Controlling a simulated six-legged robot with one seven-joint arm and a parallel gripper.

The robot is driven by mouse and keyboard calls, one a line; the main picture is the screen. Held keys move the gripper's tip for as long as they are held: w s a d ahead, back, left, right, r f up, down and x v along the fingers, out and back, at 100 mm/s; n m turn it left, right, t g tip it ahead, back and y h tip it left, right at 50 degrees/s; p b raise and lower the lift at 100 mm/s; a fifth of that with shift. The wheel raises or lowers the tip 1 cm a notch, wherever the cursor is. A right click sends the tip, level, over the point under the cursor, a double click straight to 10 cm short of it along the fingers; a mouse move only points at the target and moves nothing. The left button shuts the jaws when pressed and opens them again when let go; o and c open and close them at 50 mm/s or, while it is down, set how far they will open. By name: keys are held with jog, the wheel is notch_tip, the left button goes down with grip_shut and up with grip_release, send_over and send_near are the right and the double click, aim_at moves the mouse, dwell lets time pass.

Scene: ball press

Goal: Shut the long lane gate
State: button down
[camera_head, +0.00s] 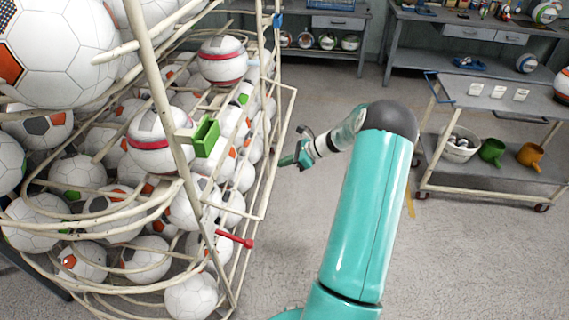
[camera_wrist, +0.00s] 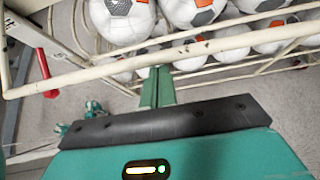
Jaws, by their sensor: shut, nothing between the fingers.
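A cream wire rack (camera_head: 160,100) full of footballs fills the left of the head view. A narrow cream bar frame (camera_head: 291,110), perhaps the long lane gate, stands out from its right side. My gripper (camera_head: 285,161) is just right of this frame, with its fingers shut and empty. In the wrist view the shut fingers (camera_wrist: 157,86) point at a long cream bar (camera_wrist: 150,63) crossing the picture. I cannot tell whether they touch it. A green bracket (camera_head: 206,138) and a red handle (camera_head: 236,239) sit on the rack; the handle also shows in the wrist view (camera_wrist: 46,70).
A grey trolley (camera_head: 490,175) on wheels stands at the right, holding a white bowl (camera_head: 459,145), a green pot (camera_head: 492,151) and an orange pot (camera_head: 531,156). Workbenches (camera_head: 470,35) line the back.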

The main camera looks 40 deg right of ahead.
notch_tip(320, 180, up, 15)
jog(key=w+a+g+h, duration=0.2)
jog(key=g+h, duration=0.3)
jog(key=g, duration=0.2)
jog(key=w+a+r+g+h, duration=0.2)
jog(key=w+a+r+g, duration=0.1)
jog(key=w+a+r, duration=0.2)
jog(key=shift+w+r+h, duration=0.4)
jog(key=shift+w+r, duration=0.7)
jog(key=shift+r, duration=0.9)
jog(key=shift+a, duration=0.1)
jog(key=shift+s, duration=0.15)
